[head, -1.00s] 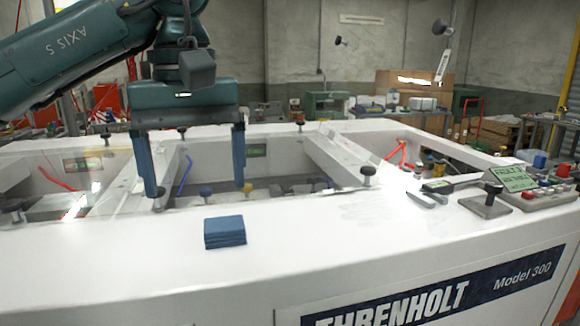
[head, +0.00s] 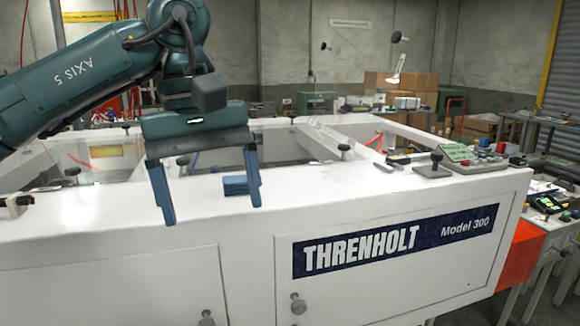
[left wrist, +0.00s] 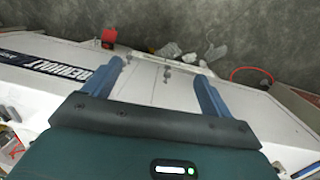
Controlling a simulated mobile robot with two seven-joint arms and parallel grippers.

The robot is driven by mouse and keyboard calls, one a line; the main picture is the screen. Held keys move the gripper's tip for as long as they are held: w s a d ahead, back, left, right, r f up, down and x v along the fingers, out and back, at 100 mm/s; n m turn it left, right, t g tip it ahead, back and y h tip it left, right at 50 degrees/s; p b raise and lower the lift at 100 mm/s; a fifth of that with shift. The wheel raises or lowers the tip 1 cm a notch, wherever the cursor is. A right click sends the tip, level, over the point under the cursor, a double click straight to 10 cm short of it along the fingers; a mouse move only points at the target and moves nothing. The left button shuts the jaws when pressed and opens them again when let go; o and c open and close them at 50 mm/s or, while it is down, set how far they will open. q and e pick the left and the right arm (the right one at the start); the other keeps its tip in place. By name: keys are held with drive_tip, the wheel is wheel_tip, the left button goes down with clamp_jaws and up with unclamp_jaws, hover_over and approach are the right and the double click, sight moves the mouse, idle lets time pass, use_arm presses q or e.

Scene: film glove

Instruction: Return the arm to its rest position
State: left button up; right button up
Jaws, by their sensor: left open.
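My left arm comes in from the upper left in the head view. Its left gripper (head: 212,212) is open and empty, with its two blue fingers pointing down in front of the white machine's front top edge. The left gripper (left wrist: 160,72) also shows open in the left wrist view, with nothing between its fingers. My right gripper is not in view.
The white THRENHOLT machine (head: 255,270) fills the foreground, with open bays on top. A control panel (head: 462,155) and black-knobbed stand (head: 434,168) are at its right end. Cardboard boxes (head: 395,88) stand behind. The left wrist view shows grey floor (left wrist: 255,35) beyond the machine.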

use_arm(q)
drive_tip(key=s+d+f+n+g+h, duration=0.35)
drive_tip(key=d+h, duration=0.25)
drive_tip(key=d, duration=0.2)
drive_tip(key=s+d+f+n+g+h, duration=0.2)
drive_tip(key=d+f+n+g+h, duration=0.25)
drive_tip(key=d+h, duration=0.3)
drive_tip(key=w+a+f+n+t+h, duration=0.1)
drive_tip(key=w+f+n+t+h, duration=0.25)
drive_tip(key=n+t, duration=0.75)
drive_tip(key=w+a+f+n+t+h, duration=0.2)
drive_tip(key=w+n+t+h, duration=0.35)
drive_tip(key=n, duration=0.95)
drive_tip(key=w+a+f+n+t+y, duration=0.1)
drive_tip(key=a+f+n+t+y, duration=0.35)
drive_tip(key=f+n+y, duration=0.35)
drive_tip(key=a+f+n+t+y, duration=0.35)
drive_tip(key=f+n+t, duration=0.25)
drive_tip(key=n, duration=0.5)
drive_tip(key=s+a+f+n+g+y, duration=0.4)
drive_tip(key=s+f, duration=0.4)
drive_tip(key=f, duration=0.3)
drive_tip(key=s+a+f+n+g+y, duration=0.4)
drive_tip(key=s+f+n, duration=0.4)
drive_tip(key=f, duration=0.4)
drive_tip(key=shift+a+f+n+y, duration=0.2)
drive_tip(key=shift+a+n+y, duration=0.45)
drive_tip(key=shift+a, duration=0.45)
